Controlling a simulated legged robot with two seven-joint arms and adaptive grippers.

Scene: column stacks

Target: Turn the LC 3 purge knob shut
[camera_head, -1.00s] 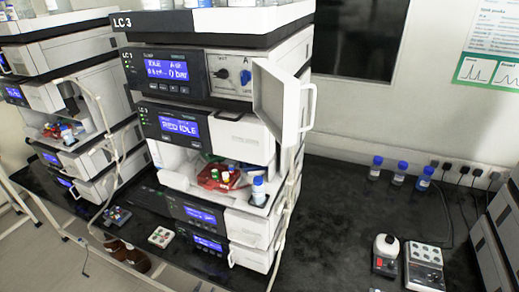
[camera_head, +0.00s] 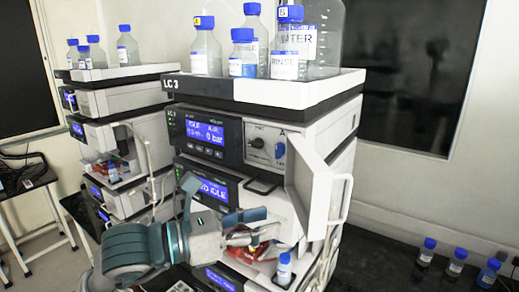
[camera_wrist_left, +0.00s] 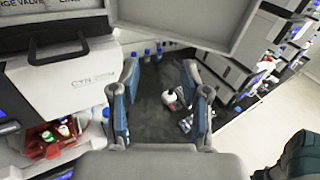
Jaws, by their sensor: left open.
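The LC 3 stack stands in the middle of the head view. Its top module (camera_head: 207,140) has an open door (camera_head: 312,190) at its right and a pale panel with a black round knob (camera_head: 257,143) and a blue knob (camera_head: 280,150). The panel lettering is too small to read in the head view. The wrist view shows part of a purge valve label (camera_wrist_left: 20,4) at the top left; the knobs are out of that frame. My left gripper (camera_head: 262,225) is open and empty, below the knobs in front of the lower modules. Its open fingers also show in the wrist view (camera_wrist_left: 160,75).
A tray (camera_head: 290,92) with several blue-capped bottles tops the stack. The open door juts out right of the knobs. A red vial rack (camera_wrist_left: 50,138) and a bottle (camera_head: 284,268) sit in the lower bay. Another stack (camera_head: 110,125) stands left.

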